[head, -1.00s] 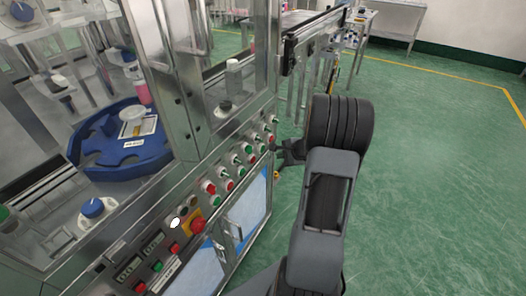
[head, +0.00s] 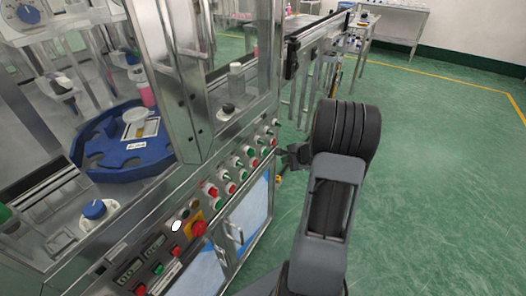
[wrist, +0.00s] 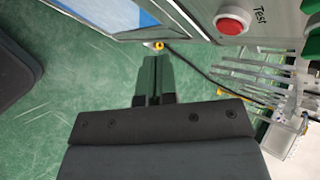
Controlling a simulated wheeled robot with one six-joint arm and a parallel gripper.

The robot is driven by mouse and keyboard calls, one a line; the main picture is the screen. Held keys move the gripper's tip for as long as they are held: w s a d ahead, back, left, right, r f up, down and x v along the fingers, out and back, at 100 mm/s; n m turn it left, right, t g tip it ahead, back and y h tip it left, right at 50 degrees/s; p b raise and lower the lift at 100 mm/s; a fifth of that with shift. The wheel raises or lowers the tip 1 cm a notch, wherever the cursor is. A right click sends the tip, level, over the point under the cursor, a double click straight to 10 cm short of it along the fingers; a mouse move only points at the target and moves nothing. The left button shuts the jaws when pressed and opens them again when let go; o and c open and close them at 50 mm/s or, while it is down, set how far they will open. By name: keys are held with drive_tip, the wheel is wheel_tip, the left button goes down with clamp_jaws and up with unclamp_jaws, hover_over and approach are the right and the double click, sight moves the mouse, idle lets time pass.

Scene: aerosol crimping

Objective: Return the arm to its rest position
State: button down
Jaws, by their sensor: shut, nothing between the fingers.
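My arm (head: 330,205) stands in front of the machine's right part in the head view, folded with a thick ribbed joint at its top. My gripper (head: 290,155) shows small and dark at the left of that joint, close to the control panel's right end. In the wrist view my gripper (wrist: 154,80) has its two fingers together with nothing between them. Beyond the fingertips are the green floor and the machine's lower edge.
The crimping machine (head: 190,100) fills the left, with a blue rotary tray (head: 100,172) inside. Its panel has a red emergency button (head: 199,229) and several knobs. A red Test button (wrist: 232,21) is near my gripper. A conveyor (head: 315,38) is behind. The floor at right (head: 450,180) is clear.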

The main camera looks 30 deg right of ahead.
drive_tip(key=s+a+r+n+g+p, duration=0.25)
drive_tip(key=s+a+r+n, duration=0.2)
drive_tip(key=a, duration=0.25)
drive_tip(key=s+a+r+n+g+p, duration=0.1)
drive_tip(key=s+a+r+n+g, duration=0.3)
drive_tip(key=s+a+n, duration=0.25)
drive_tip(key=s+a+r+n+h+p, duration=0.1)
drive_tip(key=s+a+r+n+p, duration=0.1)
drive_tip(key=a+r, duration=0.4)
drive_tip(key=s+a+r+n+t+h+p, duration=0.1)
drive_tip(key=s+a+r+n+p, duration=0.2)
drive_tip(key=r+n, duration=0.4)
wheel_tip(320, 180, up, 2)
drive_tip(key=a+p, duration=0.1)
drive_tip(key=a, duration=0.1)
drive_tip(key=shift+a+n+h, duration=0.3)
drive_tip(key=shift+a, duration=0.05)
drive_tip(key=shift+s+d+r+t, duration=0.1)
drive_tip(key=shift+d+t, duration=0.05)
drive_tip(key=shift+t, duration=0.1)
idle(0.8)
